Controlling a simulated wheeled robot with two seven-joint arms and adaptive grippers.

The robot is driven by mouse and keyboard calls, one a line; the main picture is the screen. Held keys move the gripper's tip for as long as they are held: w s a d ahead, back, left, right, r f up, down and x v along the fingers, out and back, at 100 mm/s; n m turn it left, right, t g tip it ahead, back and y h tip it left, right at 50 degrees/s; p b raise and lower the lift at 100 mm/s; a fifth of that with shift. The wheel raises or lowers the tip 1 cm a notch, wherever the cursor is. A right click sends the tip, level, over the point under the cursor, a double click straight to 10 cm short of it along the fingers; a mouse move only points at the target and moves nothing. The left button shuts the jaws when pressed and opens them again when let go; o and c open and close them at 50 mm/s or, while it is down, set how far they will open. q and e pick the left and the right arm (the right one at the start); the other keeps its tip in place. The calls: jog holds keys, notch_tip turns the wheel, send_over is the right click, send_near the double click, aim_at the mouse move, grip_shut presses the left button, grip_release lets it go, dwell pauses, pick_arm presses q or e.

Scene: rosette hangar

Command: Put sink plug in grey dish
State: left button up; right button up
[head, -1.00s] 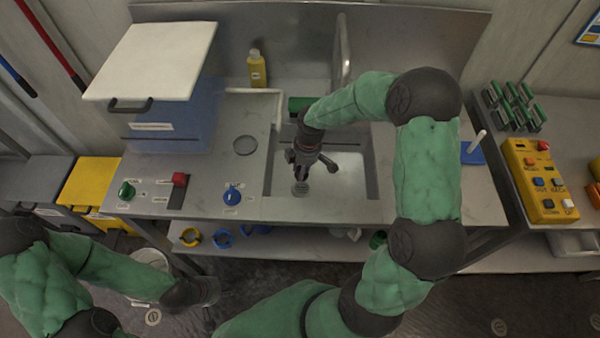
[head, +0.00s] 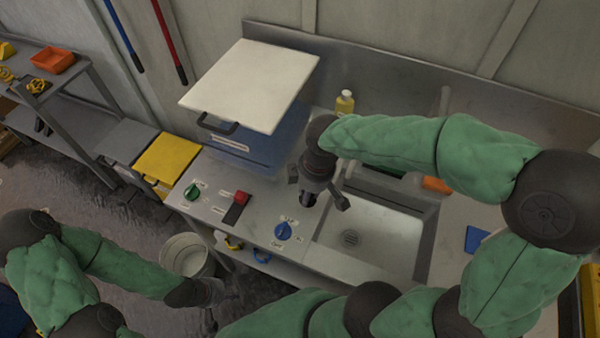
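My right gripper (head: 308,198), on the arm reaching across from the right, points down over the counter at the sink's left edge. Something dark shows at its fingertips; I cannot tell whether this is the fingers alone or a held sink plug. No sink plug shows clearly elsewhere. The grey dish is not visible now; the spot where a round grey dish-like thing lay on the counter is behind the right gripper. The sink (head: 385,235) has a round drain (head: 350,238) in its floor. My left gripper (head: 210,298) hangs low at the left, small and dark, its fingers unclear.
A blue box (head: 262,150) with a white lid (head: 250,85) stands left of the sink. A yellow bottle (head: 345,103) stands behind. A bucket (head: 187,255) stands on the floor.

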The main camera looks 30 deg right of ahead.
jog(key=w+d+f+b, duration=0.1)
jog(key=w+d+f, duration=0.1)
jog(key=w+f, duration=0.1)
jog(key=w+d+f+b, duration=0.1)
jog(key=w+d+f, duration=0.1)
jog(key=w+f, duration=0.1)
jog(key=w+d+f+b, duration=0.1)
jog(key=w+d+f, duration=0.2)
jog(key=w, duration=0.2)
jog(key=shift+w+d+f, duration=0.15)
jog(key=shift+w+f, duration=0.1)
jog(key=shift+f, duration=0.2)
jog(key=shift+w+f+b, duration=0.1)
jog(key=shift+f+b, duration=0.4)
jog(key=shift+f, duration=0.95)
jog(key=shift+f, duration=0.15)
jog(key=o, duration=1.1)
notch_tip(320, 180, up, 12)
jog(key=s+d+p, duration=0.1)
jog(key=p, duration=0.1)
jog(key=shift+p, duration=0.4)
